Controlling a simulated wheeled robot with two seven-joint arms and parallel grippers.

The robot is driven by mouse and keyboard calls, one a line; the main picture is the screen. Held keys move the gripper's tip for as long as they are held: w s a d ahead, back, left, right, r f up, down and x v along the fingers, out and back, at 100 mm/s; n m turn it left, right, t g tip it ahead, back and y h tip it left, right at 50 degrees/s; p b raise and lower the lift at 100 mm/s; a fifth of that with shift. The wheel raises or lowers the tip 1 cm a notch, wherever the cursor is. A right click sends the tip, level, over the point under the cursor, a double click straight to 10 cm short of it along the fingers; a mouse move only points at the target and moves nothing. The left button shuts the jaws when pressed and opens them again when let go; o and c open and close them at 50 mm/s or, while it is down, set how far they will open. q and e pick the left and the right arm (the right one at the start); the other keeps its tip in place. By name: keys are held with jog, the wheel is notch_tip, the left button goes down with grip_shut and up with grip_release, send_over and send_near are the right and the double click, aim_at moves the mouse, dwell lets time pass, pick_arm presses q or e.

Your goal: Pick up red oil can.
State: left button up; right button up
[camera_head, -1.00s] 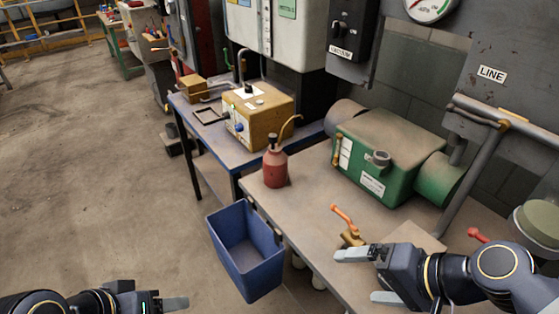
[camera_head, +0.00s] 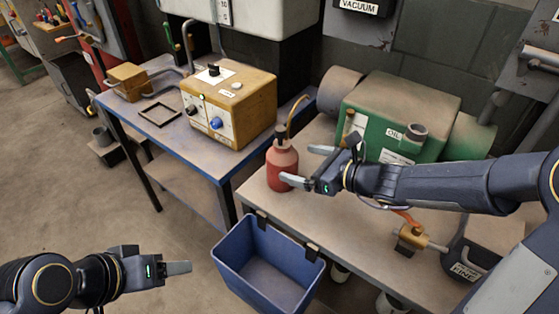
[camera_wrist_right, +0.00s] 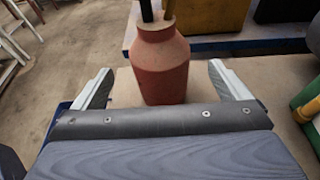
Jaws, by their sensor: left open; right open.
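The red oil can (camera_head: 281,168) stands upright near the left end of the workbench, with a dark cap and a thin curved brass spout. My right gripper (camera_head: 302,165) is open just to the right of the can in the head view. In the right wrist view the can (camera_wrist_right: 160,65) stands ahead, centred between the two spread fingers (camera_wrist_right: 160,88); I cannot tell how far it reaches between them. My left gripper (camera_head: 178,268) is open and empty at the lower left, over the floor, away from the bench.
A green pump (camera_head: 375,125) stands behind my right arm. A blue bin (camera_head: 232,270) hangs on the bench's front edge. A yellow box (camera_head: 245,105) sits on the blue table to the left. A valve with an orange handle (camera_head: 412,238) lies near the bench front.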

aim_at(282, 157)
jog(key=x, duration=0.6)
jog(key=shift+w+a, duration=0.25)
jog(key=shift+a, duration=0.1)
jog(key=c, duration=1.1)
jog(key=shift+c, duration=1)
jog(key=shift+r, duration=0.1)
